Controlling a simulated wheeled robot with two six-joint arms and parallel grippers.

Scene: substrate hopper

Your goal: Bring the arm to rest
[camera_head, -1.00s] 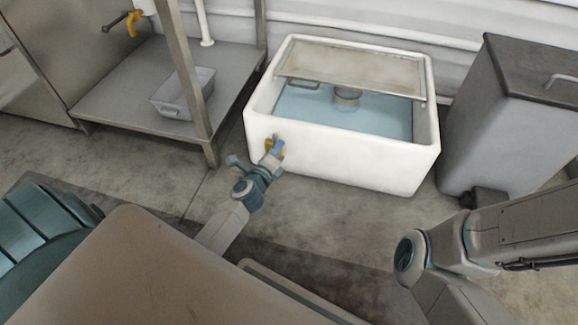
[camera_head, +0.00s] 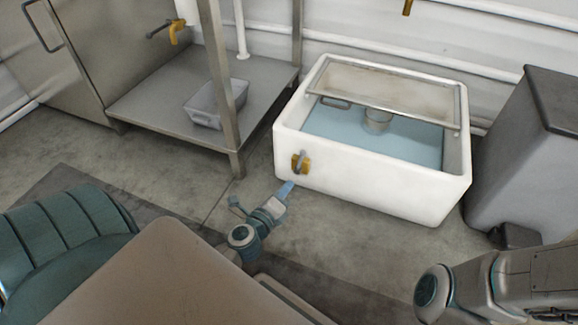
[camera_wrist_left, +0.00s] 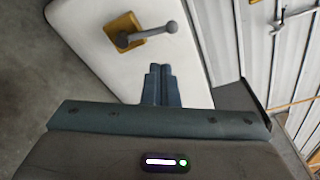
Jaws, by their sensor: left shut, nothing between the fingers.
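My left gripper (camera_head: 286,190) is in front of the white basin, a little below its yellow-backed lever (camera_head: 300,163), and looks apart from it. In the left wrist view the two fingers (camera_wrist_left: 158,84) are together with nothing between them. The lever, a grey handle on a yellow plate, also shows there (camera_wrist_left: 128,36), above and left of the fingertips. My right arm comes in at the lower right of the head view; its gripper is out of the picture.
The white basin (camera_head: 370,190) holds bluish water, a round metal piece (camera_head: 377,118) and a tilted framed lid (camera_head: 390,92). A grey bin (camera_head: 530,150) stands to its right. A steel shelf (camera_head: 150,105) with a grey tub (camera_head: 203,112) stands left. Floor between shelf and basin is clear.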

